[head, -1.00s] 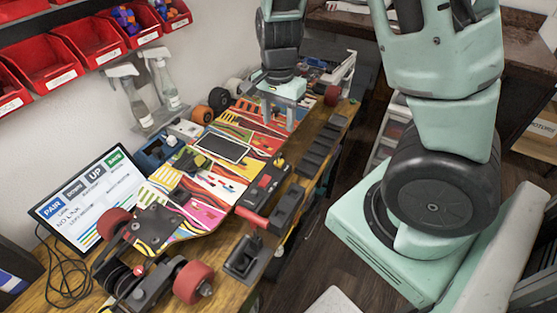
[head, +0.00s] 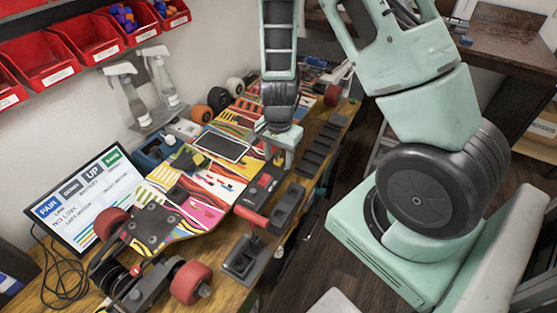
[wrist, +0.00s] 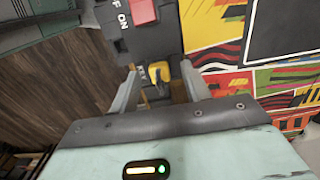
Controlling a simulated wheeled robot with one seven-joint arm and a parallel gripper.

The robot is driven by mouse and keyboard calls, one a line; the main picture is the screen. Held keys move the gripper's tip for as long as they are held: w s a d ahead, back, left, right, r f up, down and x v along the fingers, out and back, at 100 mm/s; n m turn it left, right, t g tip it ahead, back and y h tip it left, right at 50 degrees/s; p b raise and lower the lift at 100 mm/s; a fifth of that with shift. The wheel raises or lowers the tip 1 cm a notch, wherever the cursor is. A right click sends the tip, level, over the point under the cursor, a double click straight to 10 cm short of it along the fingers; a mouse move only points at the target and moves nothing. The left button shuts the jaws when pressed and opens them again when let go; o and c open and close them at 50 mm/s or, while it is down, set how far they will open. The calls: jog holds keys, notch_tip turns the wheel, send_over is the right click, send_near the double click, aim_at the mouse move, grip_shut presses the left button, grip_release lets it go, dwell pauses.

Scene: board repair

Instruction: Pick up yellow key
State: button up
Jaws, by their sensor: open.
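The yellow key (wrist: 158,70) shows in the wrist view, on the dark box with the red switch. My gripper (wrist: 159,78) is open, with one finger on each side of the key. I cannot tell whether the fingers touch it. In the head view my gripper (head: 280,155) is low over the right edge of the skateboard, at the far end of the dark switch box (head: 256,197). The key is hidden by the gripper there.
The colourful skateboard deck (head: 210,212) lies on the wooden bench with a dark screen (head: 222,146) on it. Black holders (head: 318,150) line the bench's right edge. A monitor (head: 88,200) and spray bottles (head: 128,98) stand at the left.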

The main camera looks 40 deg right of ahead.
aim_at(279, 153)
grip_shut()
notch_tip(279, 153, up, 10)
jog(key=shift+p, duration=0.65)
